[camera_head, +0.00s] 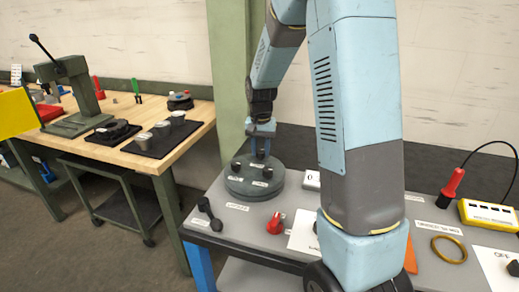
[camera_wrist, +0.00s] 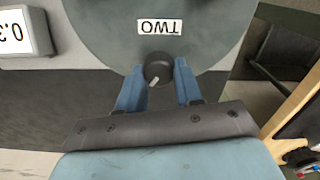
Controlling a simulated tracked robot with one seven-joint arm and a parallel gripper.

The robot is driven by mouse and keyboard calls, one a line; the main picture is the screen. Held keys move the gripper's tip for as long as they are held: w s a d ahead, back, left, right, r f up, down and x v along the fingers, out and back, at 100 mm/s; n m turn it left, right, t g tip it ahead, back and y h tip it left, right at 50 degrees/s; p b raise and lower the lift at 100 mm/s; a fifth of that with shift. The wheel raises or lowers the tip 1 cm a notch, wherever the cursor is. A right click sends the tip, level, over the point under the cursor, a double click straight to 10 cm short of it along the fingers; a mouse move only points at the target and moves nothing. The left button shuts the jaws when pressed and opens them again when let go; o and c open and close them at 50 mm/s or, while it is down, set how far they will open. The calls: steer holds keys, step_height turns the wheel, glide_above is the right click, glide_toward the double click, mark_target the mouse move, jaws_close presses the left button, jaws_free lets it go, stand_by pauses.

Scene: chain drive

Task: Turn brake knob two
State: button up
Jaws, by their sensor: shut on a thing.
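The brake unit is a round grey-green disc (camera_head: 240,190) on the bench, with several dark knobs and white labels on top. In the wrist view the disc (camera_wrist: 110,35) carries a white label reading TWO (camera_wrist: 160,26), upside down. Brake knob two (camera_wrist: 158,66) is dark and round with a pale pointer mark, beside that label. My gripper (camera_wrist: 157,78) has its two blue fingers on either side of this knob and is shut on it. In the head view my gripper (camera_head: 262,150) reaches down to the disc's far side, and the fingertips are hard to make out.
A small box with a display (camera_wrist: 18,32) stands close to the disc. A black handle (camera_head: 209,213) and a red knob (camera_head: 275,223) are on the bench in front. A yellow box (camera_head: 488,214) and a brass ring (camera_head: 449,249) lie to the right. A wooden bench (camera_head: 190,130) stands left.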

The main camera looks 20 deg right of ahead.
mark_target(260, 150)
steer(key=shift+w+a+n, duration=0.1)
steer(key=shift+n, duration=0.9)
steer(key=o, duration=1)
steer(key=shift+o, duration=0.2)
steer(key=shift+r, duration=0.15)
step_height(260, 150, up, 14)
steer(key=shift+f, duration=0.25)
